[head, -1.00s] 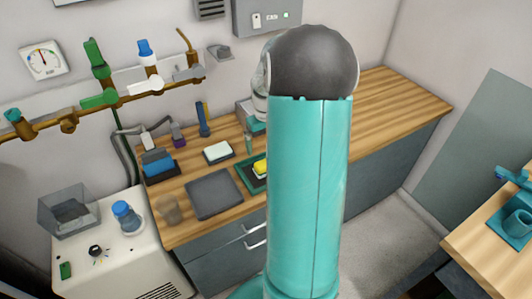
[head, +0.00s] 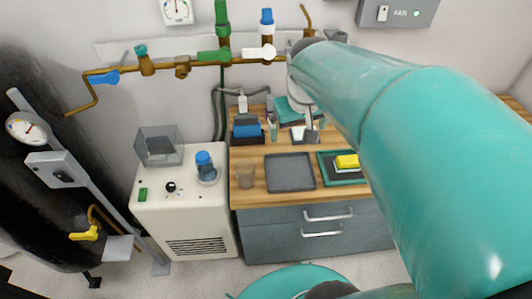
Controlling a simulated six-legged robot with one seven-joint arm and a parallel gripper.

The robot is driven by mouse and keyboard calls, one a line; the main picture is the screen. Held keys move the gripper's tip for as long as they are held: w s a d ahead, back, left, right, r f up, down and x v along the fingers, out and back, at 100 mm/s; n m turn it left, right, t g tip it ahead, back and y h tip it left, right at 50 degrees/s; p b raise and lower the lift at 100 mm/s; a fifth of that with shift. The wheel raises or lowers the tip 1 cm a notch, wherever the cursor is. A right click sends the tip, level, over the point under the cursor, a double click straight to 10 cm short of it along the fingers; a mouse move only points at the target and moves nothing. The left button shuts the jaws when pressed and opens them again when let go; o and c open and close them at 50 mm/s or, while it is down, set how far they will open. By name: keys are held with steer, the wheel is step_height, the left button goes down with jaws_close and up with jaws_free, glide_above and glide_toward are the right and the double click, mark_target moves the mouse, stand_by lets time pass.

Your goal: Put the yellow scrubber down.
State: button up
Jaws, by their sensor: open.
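The yellow scrubber (head: 346,161) lies in a shallow green-rimmed tray (head: 323,169) on the wooden counter. My arm crosses the right side of the head view and reaches toward the counter's back. My gripper (head: 312,137) looks small and dark near the white square on the counter, behind and to the left of the scrubber. It is open and apart from the scrubber. Its fingers are too small to make out clearly.
A dark grey flat tray (head: 290,172) lies left of the green one. A blue-topped rack (head: 247,130) and small bottles stand behind. A white cabinet (head: 182,215) adjoins on the left; pipes with valves run above.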

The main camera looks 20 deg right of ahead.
steer(key=s+a+r+n+t+y, duration=0.1)
steer(key=s+a+r+t, duration=0.1)
steer(key=s+a, duration=0.7)
steer(key=shift+a, duration=0.95)
steer(key=shift+d, duration=0.1)
